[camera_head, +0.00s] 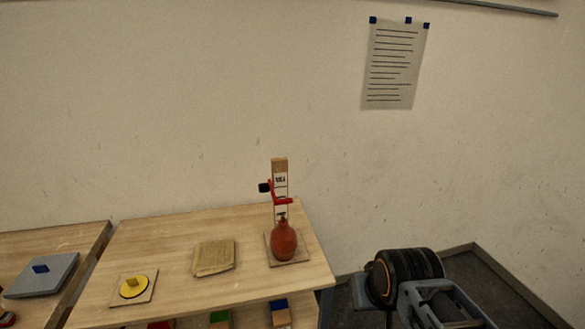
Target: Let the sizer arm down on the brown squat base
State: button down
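The sizer (280,165) is an upright wooden post with a marked white scale, standing on a square board near the right end of the table. Its red sizer arm (284,201) has a black knob (264,188) on the left side. The brown squat base (284,242) is a rounded, reddish-brown, bottle-like body upright on the board in front of the post. The sizer arm is above its narrow neck with what looks like a small gap. My gripper's fingers do not show; only dark and grey links of my arm are at the lower right.
A tan cloth or paper stack (213,257) and a yellow disc (133,287) on a small board lie left on the wooden table (170,240). A grey plate (42,275) is on the left table. Coloured blocks (279,306) show below the front edge.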

aim_at(262, 188)
jog(key=u, duration=0.2)
jog(key=i, duration=0.85)
jog(key=u, duration=0.5)
